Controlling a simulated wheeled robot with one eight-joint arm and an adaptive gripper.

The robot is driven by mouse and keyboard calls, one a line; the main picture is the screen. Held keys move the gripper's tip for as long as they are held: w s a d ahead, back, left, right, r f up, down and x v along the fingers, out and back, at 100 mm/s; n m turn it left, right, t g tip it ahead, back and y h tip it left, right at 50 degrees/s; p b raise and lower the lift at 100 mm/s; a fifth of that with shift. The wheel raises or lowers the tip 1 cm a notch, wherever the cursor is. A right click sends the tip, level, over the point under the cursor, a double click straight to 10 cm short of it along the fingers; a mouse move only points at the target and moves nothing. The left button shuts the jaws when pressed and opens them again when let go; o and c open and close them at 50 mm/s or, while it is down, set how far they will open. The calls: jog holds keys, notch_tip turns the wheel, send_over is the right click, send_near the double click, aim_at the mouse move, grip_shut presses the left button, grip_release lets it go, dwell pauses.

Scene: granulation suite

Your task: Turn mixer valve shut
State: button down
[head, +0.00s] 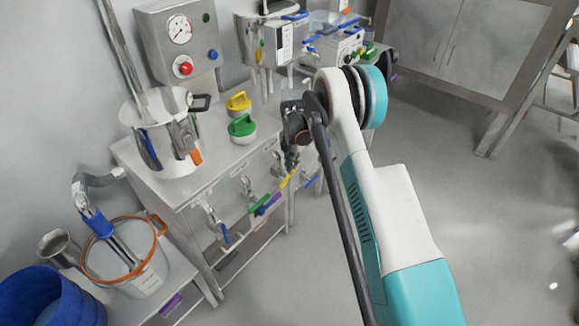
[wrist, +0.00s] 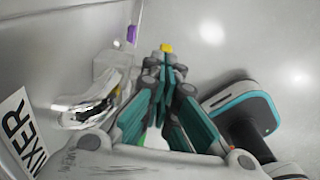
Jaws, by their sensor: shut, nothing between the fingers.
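A label (wrist: 22,130) ending in "MIXER" shows at the left of the wrist view. Beside it a shiny metal valve body (wrist: 100,90) sticks out from the panel, left of my gripper (wrist: 167,75). A yellow handle end (wrist: 167,47) shows just past the fingertips. In the head view the yellow handle (head: 288,180) slants below my gripper (head: 291,160), at the table's front. My gripper is shut with nothing between its fingers, close beside the valve. Whether the fingers touch the handle cannot be told; they hide part of it.
A steel pot (head: 160,135), a yellow knob-topped piece (head: 239,102) and a green one (head: 242,127) stand on top.

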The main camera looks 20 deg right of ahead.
jog(key=shift+w+d+f, duration=0.35)
jog(key=shift+w+d, duration=0.05)
jog(key=shift+d, duration=0.1)
jog(key=shift+d+f, duration=0.1)
dwell(0.4)
dwell(1.2)
